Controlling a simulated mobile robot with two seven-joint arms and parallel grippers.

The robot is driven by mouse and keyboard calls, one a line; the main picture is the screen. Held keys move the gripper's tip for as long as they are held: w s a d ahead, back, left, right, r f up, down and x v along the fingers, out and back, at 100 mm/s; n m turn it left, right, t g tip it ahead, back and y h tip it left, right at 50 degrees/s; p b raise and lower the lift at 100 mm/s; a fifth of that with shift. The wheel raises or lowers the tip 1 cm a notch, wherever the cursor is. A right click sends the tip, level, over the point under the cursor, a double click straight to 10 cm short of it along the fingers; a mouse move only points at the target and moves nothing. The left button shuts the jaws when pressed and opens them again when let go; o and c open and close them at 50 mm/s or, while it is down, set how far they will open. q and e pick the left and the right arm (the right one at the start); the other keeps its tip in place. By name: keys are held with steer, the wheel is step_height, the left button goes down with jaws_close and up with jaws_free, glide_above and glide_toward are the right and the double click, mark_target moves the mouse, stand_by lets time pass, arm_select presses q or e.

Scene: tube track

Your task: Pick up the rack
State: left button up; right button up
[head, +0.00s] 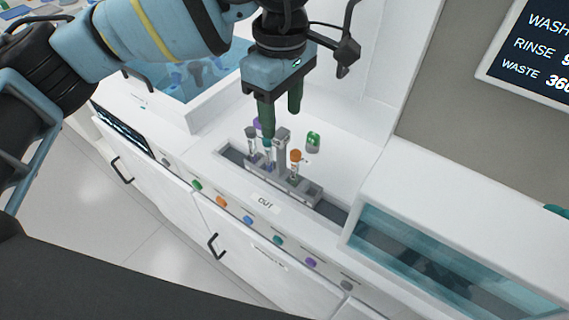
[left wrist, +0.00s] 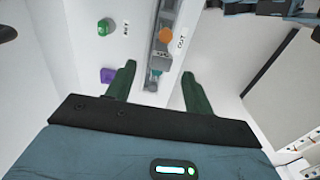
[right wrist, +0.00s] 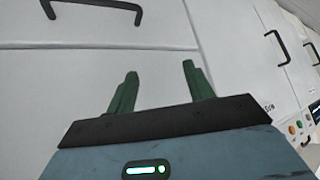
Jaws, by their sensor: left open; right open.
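The grey rack (head: 309,192) sits in a slot of the white counter behind the OUT label. It has an upright grey handle (head: 282,146) in its middle. It holds a few tubes, with a grey cap (head: 251,133), a teal cap (head: 267,144) and an orange cap (head: 295,156). My left gripper (head: 280,120) is open, pointing down just above the rack by its handle. In the left wrist view the rack (left wrist: 163,50) runs between the green fingers (left wrist: 158,80). My right gripper (right wrist: 160,75) is open and empty, facing white cabinet fronts away from the rack.
A teal-windowed box (head: 430,260) stands to the right. Coloured buttons (head: 248,221) and door handles (head: 215,247) line the front.

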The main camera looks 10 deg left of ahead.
mark_target(281, 145)
arm_select(q)
steer(key=shift+s+f, duration=0.1)
steer(key=shift+f, duration=1.55)
step_height(281, 145, down, 3)
steer(key=shift+a+f+p, duration=0.15)
steer(key=shift+p, duration=0.25)
steer(key=shift+f, duration=0.6)
arm_select(e)
steer(key=shift+s+d+r, duration=0.1)
steer(key=shift+s+r, duration=0.2)
steer(key=shift+r, duration=0.05)
arm_select(q)
steer(key=shift+c, duration=0.4)
arm_select(e)
steer(key=shift+s+f, duration=0.1)
arm_select(q)
jaws_close()
arm_select(e)
steer(key=shift+s, duration=0.3)
